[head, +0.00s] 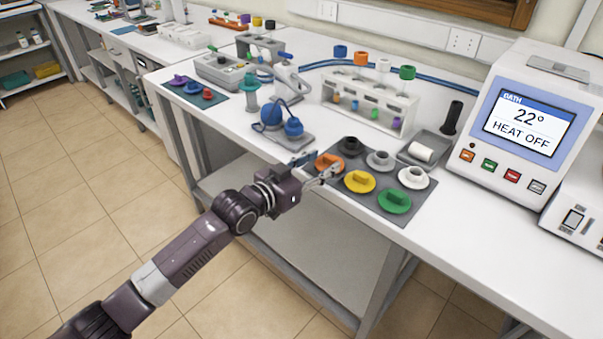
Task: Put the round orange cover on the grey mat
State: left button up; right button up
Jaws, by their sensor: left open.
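The round orange cover (329,159) is at the left end of the grey mat (372,208) on the bench, partly hidden by my left gripper (314,166). My left gripper is open, with one finger to the left of the cover and the other in front of it. I cannot tell whether a finger touches the cover. My right gripper is out of view.
The mat also holds black (350,145), grey (379,161), white (413,178), yellow (359,182) and green (394,201) covers. A blue-topped apparatus (280,120) stands behind left, a rack (368,108) behind, and a heating bath (520,125) at right.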

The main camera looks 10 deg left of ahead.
pick_arm(q)
jog(key=v, duration=0.8)
jog(key=shift+s, duration=0.1)
jog(key=a+f+n+g+y, duration=0.1)
jog(key=a+f+n+y, duration=0.3)
jog(key=f, duration=0.9)
jog(key=a+f+g+y, duration=0.15)
jog(key=a+f, duration=0.55)
jog(key=f, duration=0.7)
jog(key=s+a+f+n+g+y, duration=0.1)
jog(key=s+a+f, duration=0.2)
jog(key=s+f, duration=0.6)
jog(key=s+a+f+g+y, duration=0.2)
jog(key=s+f, duration=0.4)
jog(key=f, duration=0.5)
jog(key=s+f+g, duration=0.2)
jog(key=s+f, duration=0.3)
jog(key=s, duration=0.8)
jog(key=s+f+g+y, duration=0.1)
jog(key=s+f, duration=0.5)
jog(key=s, duration=0.6)
jog(key=s+f+g, duration=0.3)
jog(key=s+f, duration=0.3)
jog(key=s, duration=0.7)
jog(key=shift+s+a, duration=0.2)
jog(key=shift+s, duration=0.1)
